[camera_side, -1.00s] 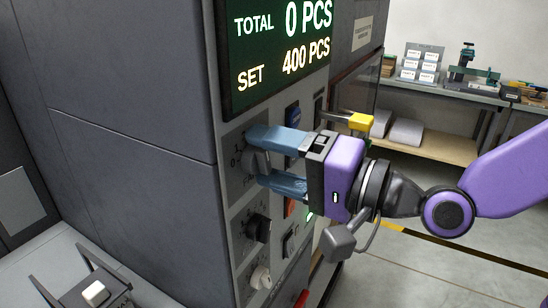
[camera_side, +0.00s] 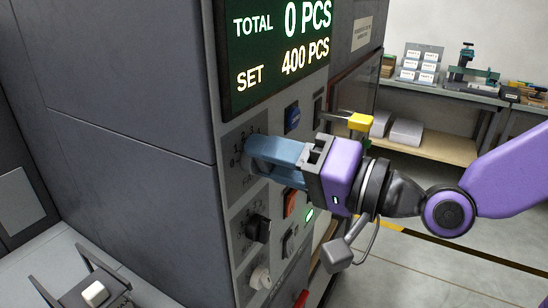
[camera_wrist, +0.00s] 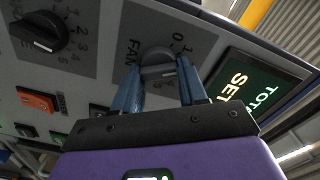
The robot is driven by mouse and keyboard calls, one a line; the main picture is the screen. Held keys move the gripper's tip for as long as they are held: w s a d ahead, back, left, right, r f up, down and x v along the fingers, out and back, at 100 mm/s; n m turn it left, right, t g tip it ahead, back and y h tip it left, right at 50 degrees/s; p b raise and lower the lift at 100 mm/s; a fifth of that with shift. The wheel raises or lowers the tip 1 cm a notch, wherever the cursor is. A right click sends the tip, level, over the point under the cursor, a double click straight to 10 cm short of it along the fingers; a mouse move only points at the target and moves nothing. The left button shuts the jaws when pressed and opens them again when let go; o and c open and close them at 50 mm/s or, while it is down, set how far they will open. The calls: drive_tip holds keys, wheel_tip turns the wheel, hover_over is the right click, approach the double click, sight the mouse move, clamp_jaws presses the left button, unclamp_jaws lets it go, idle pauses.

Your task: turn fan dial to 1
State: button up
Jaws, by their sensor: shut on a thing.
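The fan dial (camera_wrist: 157,60) is a grey round knob with a raised grip, beside the word FAN on a dark plate in the wrist view. A 0 and a 1 show at its upper right. My gripper (camera_wrist: 160,80) has its blue fingers on both sides of the knob's grip and is shut on it. The fingers and the angle hide which number the dial points to. In the side view my gripper (camera_side: 252,157) reaches the panel from the right, below the display, and its fingers cover most of the dial.
A black dial (camera_side: 258,228) and a pale knob (camera_side: 260,277) sit below the fan dial. A yellow-ended handle (camera_side: 360,122) juts out behind my gripper.

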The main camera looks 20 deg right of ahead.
drive_tip(key=shift+r+n, duration=0.1)
drive_tip(key=shift+n, duration=1.3)
drive_tip(key=o, duration=1.1)
drive_tip(key=shift+a, duration=0.1)
drive_tip(key=shift+c, duration=0.2)
drive_tip(key=v, duration=1.7)
drive_tip(key=shift+s, duration=0.15)
